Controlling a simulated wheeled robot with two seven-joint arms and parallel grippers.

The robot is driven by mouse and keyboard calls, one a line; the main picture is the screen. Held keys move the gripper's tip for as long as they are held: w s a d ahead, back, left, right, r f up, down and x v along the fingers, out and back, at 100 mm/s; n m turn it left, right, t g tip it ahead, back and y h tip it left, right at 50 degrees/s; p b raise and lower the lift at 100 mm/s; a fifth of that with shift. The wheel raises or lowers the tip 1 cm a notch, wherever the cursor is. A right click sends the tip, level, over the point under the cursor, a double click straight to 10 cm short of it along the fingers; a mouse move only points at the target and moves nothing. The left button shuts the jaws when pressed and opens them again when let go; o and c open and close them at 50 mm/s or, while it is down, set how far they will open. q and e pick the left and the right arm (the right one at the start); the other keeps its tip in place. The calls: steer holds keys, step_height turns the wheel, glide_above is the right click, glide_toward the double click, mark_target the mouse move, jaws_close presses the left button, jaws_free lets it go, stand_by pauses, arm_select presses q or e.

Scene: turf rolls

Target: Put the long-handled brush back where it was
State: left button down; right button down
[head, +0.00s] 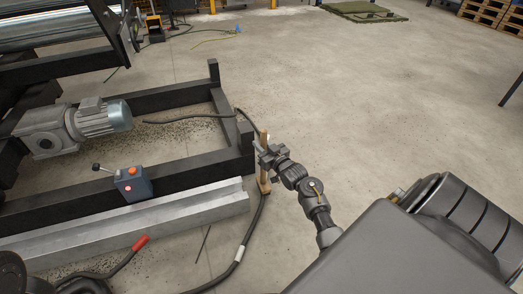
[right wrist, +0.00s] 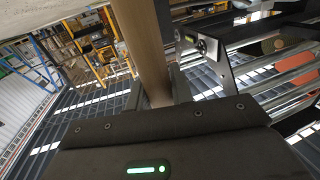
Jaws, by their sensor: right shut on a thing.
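The long-handled brush (head: 264,184) shows in the head view as a pale wooden piece, roughly upright, beside the front right corner of the black machine frame. My right gripper (head: 266,156) is shut on its handle and hides part of it. In the right wrist view the wooden handle (right wrist: 146,45) runs between the jaws (right wrist: 155,95). I cannot tell whether the brush touches the floor or the frame. Its bristles cannot be made out. My left gripper is not in view.
The black frame (head: 185,178) carries a grey motor (head: 100,118) and a control box (head: 132,184) with a lever. A metal beam (head: 130,220) lies along its front. A black cable (head: 246,240) runs on the floor past the brush. The floor (head: 350,110) to the right is open.

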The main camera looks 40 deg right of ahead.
steer(key=shift+f, duration=0.55)
steer(key=shift+f, duration=0.15)
steer(key=c, duration=1.2)
jaws_free()
steer(key=shift+c, duration=0.2)
